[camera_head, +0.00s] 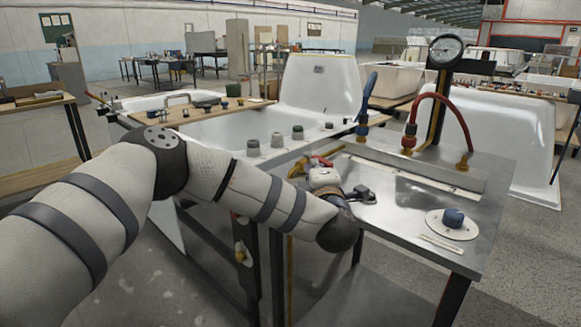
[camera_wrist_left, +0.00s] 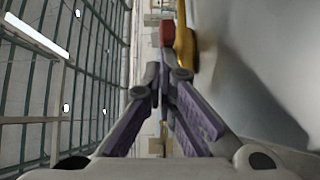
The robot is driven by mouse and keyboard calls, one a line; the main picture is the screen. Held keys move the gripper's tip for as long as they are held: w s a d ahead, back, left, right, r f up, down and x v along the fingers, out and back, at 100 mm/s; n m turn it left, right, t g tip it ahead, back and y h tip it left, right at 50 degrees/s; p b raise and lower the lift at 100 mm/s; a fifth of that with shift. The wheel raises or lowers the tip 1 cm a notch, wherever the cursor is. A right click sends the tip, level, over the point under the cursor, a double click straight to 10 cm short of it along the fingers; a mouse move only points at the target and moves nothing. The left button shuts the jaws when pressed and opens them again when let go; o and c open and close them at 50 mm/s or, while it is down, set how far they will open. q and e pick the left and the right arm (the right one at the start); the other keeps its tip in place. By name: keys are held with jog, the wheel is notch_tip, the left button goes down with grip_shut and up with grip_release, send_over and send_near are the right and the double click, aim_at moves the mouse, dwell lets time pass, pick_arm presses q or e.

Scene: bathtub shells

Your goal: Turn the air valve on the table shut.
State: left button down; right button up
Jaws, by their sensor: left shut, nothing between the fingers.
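A small yellow fitting with a red part, which looks like the air valve (camera_head: 298,168), is on the steel table (camera_head: 410,222) near its far left edge. My left gripper (camera_head: 319,166) is right by it and partly covers it. In the left wrist view, the red and yellow parts (camera_wrist_left: 184,44) show just beyond the fingertips. The fingers of my left gripper (camera_wrist_left: 166,78) are shut with nothing between them. A gap seems to show between the tips and the yellow part, but I cannot tell whether they touch. My right gripper is not in view.
A blue knob on a white disc (camera_head: 453,219) sits at the table's right. A red hose (camera_head: 441,98), a blue hose fitting (camera_head: 364,105) and a gauge (camera_head: 445,51) stand at the back. A black item (camera_head: 362,194) is beside my gripper. The front middle is clear.

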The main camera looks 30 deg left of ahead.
pick_arm(q)
jog(key=shift+w+d, duration=0.7)
jog(key=shift+d, duration=0.05)
jog(key=shift+d+r, duration=0.1)
dwell(0.3)
